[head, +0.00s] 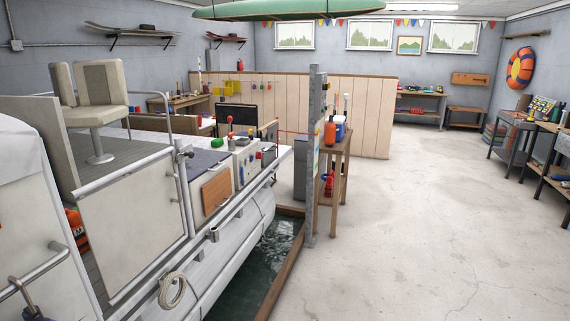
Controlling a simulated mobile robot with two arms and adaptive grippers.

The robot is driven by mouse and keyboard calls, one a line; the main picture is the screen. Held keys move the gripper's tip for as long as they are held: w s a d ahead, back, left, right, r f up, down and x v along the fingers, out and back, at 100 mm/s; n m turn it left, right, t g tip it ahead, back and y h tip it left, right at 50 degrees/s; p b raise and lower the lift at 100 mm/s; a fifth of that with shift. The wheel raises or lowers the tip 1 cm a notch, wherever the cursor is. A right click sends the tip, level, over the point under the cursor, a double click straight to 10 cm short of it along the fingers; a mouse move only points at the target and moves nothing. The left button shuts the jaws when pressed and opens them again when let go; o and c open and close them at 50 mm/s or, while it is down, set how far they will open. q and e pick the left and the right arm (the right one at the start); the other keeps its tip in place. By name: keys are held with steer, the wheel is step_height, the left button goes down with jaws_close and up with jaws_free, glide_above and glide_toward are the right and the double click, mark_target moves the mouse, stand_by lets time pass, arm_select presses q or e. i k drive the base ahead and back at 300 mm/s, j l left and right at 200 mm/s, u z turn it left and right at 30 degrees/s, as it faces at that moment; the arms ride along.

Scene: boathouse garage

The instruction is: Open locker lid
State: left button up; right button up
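No locker is clearly marked, and I cannot tell which panel is the locker lid. A flat dark blue-grey panel (203,162) lies level on top of a white unit on the boat and looks closed. A brown wooden panel (216,190) is set upright in the boat's side below it and also looks shut. A console with red-knobbed levers (245,160) stands just right of these. Neither of my grippers shows in the head view.
The white boat (135,230) with rails and a beige seat (101,95) fills the left. Dark water (270,262) lies beside it, edged by a wooden beam and a grey post (315,150). A small wooden table (336,150) stands behind the post. The concrete floor (440,220) is clear.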

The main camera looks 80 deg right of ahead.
mark_target(204, 159)
steer(key=z, duration=2)
steer(key=i+l, duration=0.1)
steer(key=i, duration=0.05)
